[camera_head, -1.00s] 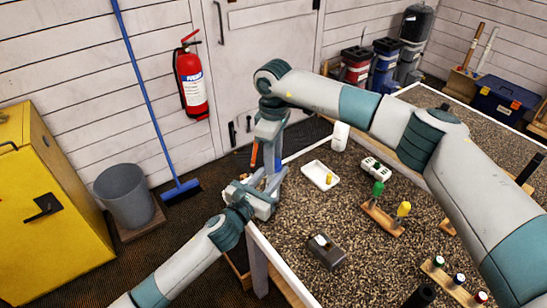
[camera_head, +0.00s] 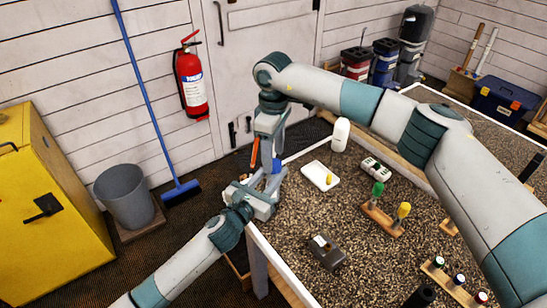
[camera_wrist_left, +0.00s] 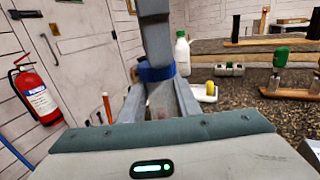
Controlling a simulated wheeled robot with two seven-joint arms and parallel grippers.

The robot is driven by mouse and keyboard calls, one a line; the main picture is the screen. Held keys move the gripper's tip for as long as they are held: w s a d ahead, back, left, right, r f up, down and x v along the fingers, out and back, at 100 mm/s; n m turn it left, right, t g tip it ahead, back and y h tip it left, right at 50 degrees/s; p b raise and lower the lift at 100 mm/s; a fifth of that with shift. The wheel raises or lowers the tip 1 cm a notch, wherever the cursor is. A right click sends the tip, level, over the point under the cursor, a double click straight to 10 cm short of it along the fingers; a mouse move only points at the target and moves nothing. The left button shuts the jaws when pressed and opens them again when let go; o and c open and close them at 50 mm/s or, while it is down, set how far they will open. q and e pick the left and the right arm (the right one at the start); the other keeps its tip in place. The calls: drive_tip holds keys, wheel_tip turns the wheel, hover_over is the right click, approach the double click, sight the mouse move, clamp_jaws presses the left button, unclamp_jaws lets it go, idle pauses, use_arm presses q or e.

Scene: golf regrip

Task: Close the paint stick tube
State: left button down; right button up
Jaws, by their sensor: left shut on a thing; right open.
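A blue piece (camera_head: 277,165), which looks like part of the paint stick tube, shows between my two grippers in the head view. In the left wrist view this blue piece (camera_wrist_left: 157,72) sits at the tips of my left gripper (camera_wrist_left: 159,88). My left gripper (camera_head: 266,189) is shut on it at the table's left edge. My right gripper (camera_head: 269,152) is open and comes down from above, close to the blue piece. The fingers hide most of the tube, and I cannot tell whether a cap is on it.
A white tray (camera_head: 313,170) with a yellow item (camera_head: 329,179) lies right of the grippers. A white bottle (camera_head: 340,135) stands behind it. A stand with green (camera_head: 377,189) and yellow (camera_head: 404,210) tops and a grey box (camera_head: 327,252) are nearer. An orange stick (camera_head: 254,152) shows at left.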

drive_tip(key=shift+r, duration=1.4)
drive_tip(key=shift+n, duration=0.3)
drive_tip(key=shift+c, duration=0.2)
